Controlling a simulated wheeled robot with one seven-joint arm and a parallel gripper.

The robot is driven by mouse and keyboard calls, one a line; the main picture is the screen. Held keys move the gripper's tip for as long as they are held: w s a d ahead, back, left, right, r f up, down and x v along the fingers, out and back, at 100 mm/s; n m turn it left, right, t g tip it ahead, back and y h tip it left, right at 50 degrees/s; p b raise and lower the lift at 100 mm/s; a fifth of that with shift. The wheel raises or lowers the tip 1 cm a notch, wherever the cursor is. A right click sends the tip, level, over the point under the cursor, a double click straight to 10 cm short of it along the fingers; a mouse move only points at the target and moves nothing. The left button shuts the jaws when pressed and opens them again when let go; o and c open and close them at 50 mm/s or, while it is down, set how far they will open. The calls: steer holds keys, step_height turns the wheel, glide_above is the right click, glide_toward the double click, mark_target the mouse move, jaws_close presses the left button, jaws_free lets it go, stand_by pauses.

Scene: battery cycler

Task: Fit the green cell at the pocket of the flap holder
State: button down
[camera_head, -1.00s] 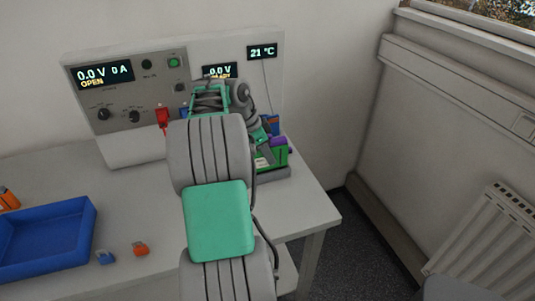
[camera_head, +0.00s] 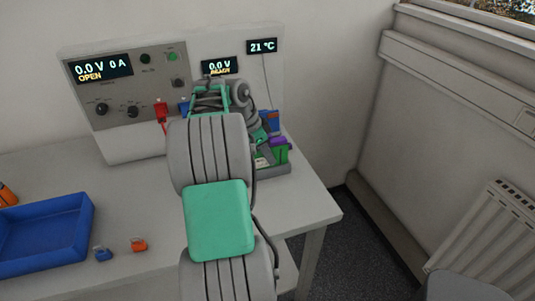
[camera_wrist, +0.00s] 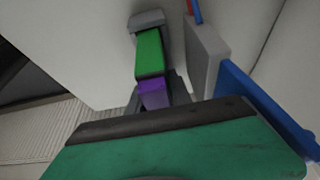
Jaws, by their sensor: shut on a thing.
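The green cell (camera_head: 282,154) is at the grey holder (camera_head: 273,171) near the table's right end. In the wrist view the green cell (camera_wrist: 150,53) lies lengthwise between a grey end block (camera_wrist: 147,20) and a purple piece (camera_wrist: 153,93). The purple piece also shows in the head view (camera_head: 278,141). My gripper (camera_head: 262,138) is at the holder, shut on the cell as far as I can tell. I cannot tell whether the cell is fully seated in the pocket.
The cycler panel (camera_head: 125,104) stands behind my arm, with a red plug (camera_head: 161,111) on its front. A blue block (camera_head: 270,119) is behind the holder. A blue tray (camera_head: 42,238) and small blue and orange pieces (camera_head: 139,245) lie at left. The table's right edge is close.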

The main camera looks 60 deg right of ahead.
steer(key=shift+f+b, duration=0.5)
steer(key=shift+f, duration=0.15)
steer(key=c, duration=1.2)
jaws_free()
steer(key=shift+o, duration=0.6)
steer(key=shift+f, duration=0.1)
